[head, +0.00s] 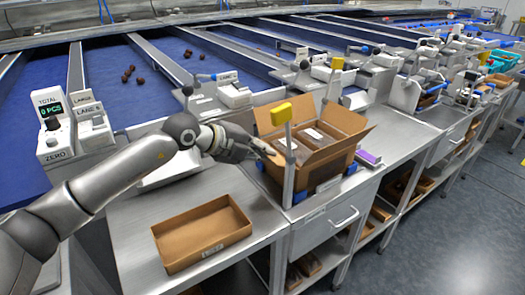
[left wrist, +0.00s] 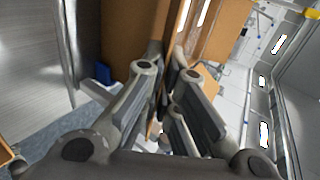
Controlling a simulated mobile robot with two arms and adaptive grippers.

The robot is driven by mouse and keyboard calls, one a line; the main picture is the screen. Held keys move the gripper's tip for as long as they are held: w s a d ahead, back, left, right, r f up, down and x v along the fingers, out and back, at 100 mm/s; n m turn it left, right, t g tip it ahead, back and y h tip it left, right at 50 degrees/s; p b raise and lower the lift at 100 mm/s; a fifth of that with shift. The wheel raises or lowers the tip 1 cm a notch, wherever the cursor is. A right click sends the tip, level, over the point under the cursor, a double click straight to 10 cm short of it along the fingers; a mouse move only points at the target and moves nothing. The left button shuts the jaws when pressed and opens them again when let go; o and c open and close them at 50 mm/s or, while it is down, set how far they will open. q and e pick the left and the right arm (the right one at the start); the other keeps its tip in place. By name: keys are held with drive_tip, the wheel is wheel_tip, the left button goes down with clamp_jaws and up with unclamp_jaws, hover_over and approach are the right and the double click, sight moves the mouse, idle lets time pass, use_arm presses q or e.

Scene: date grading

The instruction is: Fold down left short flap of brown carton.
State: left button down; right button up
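The brown carton (head: 333,160) stands open on the steel bench in the head view, its flaps spread outward. My left gripper (head: 268,151) is at the carton's left side, at the left short flap (head: 272,160), which is partly hidden by the fingers. In the left wrist view the fingers (left wrist: 167,72) are close together with a thin strip of brown cardboard between them, and the brown carton wall (left wrist: 215,32) rises beyond. My right gripper is not in view.
An empty brown tray (head: 202,250) lies on the bench at front. A post with a yellow top (head: 281,113) stands close before the carton. A purple item (head: 368,158) lies at its right. Blue sorting belts (head: 160,80) with a few dates run behind.

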use_arm(q)
drive_tip(key=shift+d+r+y+p, duration=0.1)
drive_tip(key=shift+r+y+p, duration=0.25)
drive_tip(key=shift+p, duration=0.45)
drive_tip(key=r+g+y+p, duration=0.1)
drive_tip(key=p, duration=0.1)
drive_tip(key=w+d+g+y+p, duration=0.1)
drive_tip(key=p, duration=0.2)
drive_tip(key=shift+r+y, duration=0.25)
drive_tip(key=shift+r, duration=0.1)
drive_tip(key=shift+w+d+r+g+y+p, duration=0.15)
drive_tip(key=shift+d+g+y+p, duration=0.1)
drive_tip(key=shift+g+y+p, duration=0.35)
drive_tip(key=shift+w+d+f+g+y+p, duration=0.1)
drive_tip(key=shift+d+g+y+p, duration=0.1)
drive_tip(key=shift+g+y+p, duration=0.35)
drive_tip(key=c, duration=1.7)
unclamp_jaws()
